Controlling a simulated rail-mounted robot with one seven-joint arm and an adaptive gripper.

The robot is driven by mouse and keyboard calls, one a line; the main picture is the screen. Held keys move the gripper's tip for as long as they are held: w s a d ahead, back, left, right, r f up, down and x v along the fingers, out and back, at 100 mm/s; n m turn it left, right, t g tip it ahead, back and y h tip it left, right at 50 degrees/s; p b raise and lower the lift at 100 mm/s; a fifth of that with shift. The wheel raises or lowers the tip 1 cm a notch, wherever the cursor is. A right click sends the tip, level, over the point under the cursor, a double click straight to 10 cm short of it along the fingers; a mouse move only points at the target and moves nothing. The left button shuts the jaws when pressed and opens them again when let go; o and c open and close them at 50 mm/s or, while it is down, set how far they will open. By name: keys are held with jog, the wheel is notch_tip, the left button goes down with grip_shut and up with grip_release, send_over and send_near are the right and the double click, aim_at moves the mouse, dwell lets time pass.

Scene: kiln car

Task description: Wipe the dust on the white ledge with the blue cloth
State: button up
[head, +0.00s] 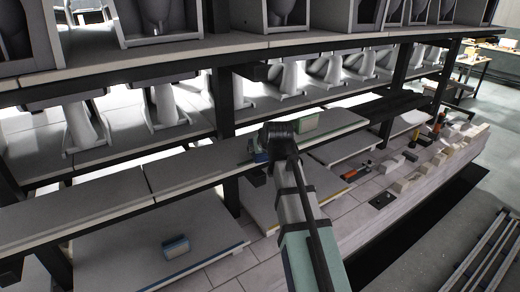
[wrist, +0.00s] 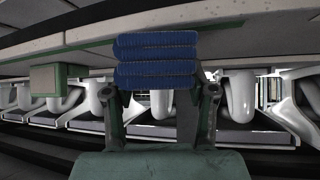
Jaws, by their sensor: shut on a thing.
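My gripper (wrist: 160,92) is shut on the folded blue cloth (wrist: 155,58), which spans between its two fingers in the wrist view. The pale ledge (wrist: 85,32) lies along the top of the wrist view, close to the cloth; I cannot tell whether they touch. In the head view my gripper (head: 258,158) is at the ledge (head: 195,172), mostly hidden behind my arm, with a bit of blue cloth (head: 260,156) showing. Dark greenish specks show on the ledge edge in the wrist view; I cannot tell whether they are dust.
A green-edged pale block (head: 308,121) stands on the ledge right of my gripper. A blue-and-green-edged block (head: 176,246) sits on the lower slab (head: 120,262). White ceramic pieces (head: 82,125) line the shelf behind. A dark post (head: 222,105) rises behind the ledge. Tools (head: 358,170) lie lower right.

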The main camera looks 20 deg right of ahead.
jog(key=shift+d, duration=0.3)
jog(key=a+n+y, duration=0.1)
jog(key=a, duration=0.8)
jog(key=a+r+n+y+p, duration=0.1)
jog(key=a+n, duration=0.1)
jog(key=a, duration=0.6)
jog(key=a+r+n+y+p, duration=0.1)
jog(key=a, duration=0.8)
jog(key=shift+a+r+n+g+y, duration=0.2)
jog(key=shift+a+n+g+y, duration=0.1)
jog(key=shift+a+g+y, duration=0.1)
jog(key=s+a+r+n+g+y, duration=0.1)
jog(key=s+a+n+g+y, duration=0.1)
jog(key=a, duration=0.9)
jog(key=s+a+r+n+g+y+p, duration=0.1)
jog(key=s+a+n, duration=0.3)
jog(key=a, duration=0.6)
jog(key=shift+a+r+n+g+y, duration=0.3)
jog(key=shift+n+g+y, duration=0.25)
jog(key=shift+y, duration=0.25)
jog(key=shift+s, duration=0.15)
jog(key=shift+f+b, duration=1.6)
jog(key=shift+f, duration=1.05)
jog(key=shift+s, duration=0.1)
